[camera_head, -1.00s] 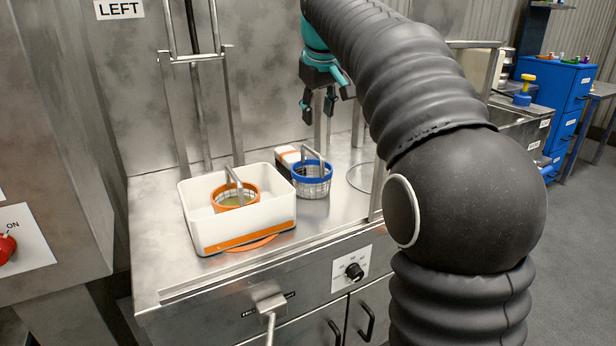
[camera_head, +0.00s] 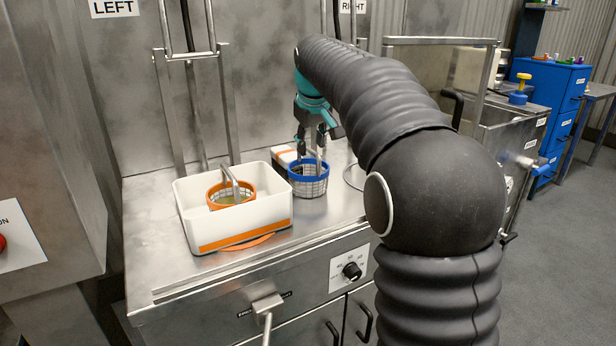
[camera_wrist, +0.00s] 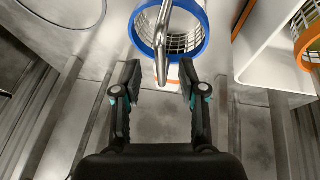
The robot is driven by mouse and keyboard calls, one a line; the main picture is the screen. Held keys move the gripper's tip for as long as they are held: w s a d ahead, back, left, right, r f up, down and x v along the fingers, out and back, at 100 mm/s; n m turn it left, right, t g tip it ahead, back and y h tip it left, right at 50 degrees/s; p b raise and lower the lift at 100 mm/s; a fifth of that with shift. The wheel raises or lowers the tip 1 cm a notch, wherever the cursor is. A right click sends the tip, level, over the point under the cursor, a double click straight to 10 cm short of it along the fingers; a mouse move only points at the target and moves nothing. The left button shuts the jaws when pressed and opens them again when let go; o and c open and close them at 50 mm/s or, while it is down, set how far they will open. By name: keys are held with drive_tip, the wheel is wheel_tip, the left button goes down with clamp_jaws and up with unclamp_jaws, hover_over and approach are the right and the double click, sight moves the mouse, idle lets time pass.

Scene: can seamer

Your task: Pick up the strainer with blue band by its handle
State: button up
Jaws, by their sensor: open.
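The strainer with the blue band (camera_head: 308,180) stands on the steel counter, right of the white bin. Its wire basket and metal handle also show at the top of the wrist view, where the blue band (camera_wrist: 203,28) circles the basket and the handle (camera_wrist: 161,45) runs down the middle. My gripper (camera_head: 311,150) is over the strainer at handle height in the head view. In the wrist view my gripper (camera_wrist: 160,78) is open, with one finger to each side of the handle's lower end. I cannot tell whether a finger touches the handle.
A white bin (camera_head: 246,237) with an orange stripe holds an orange-banded strainer (camera_head: 216,203) close to the left. A white and orange box (camera_head: 284,153) lies behind the blue-banded strainer. Steel uprights (camera_head: 229,110) stand behind the bin. Bare counter (camera_head: 150,220) lies at left.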

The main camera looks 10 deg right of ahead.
sight(310, 151)
drive_tip(key=x, duration=0.3)
drive_tip(key=shift+f, duration=0.15)
clamp_jaws()
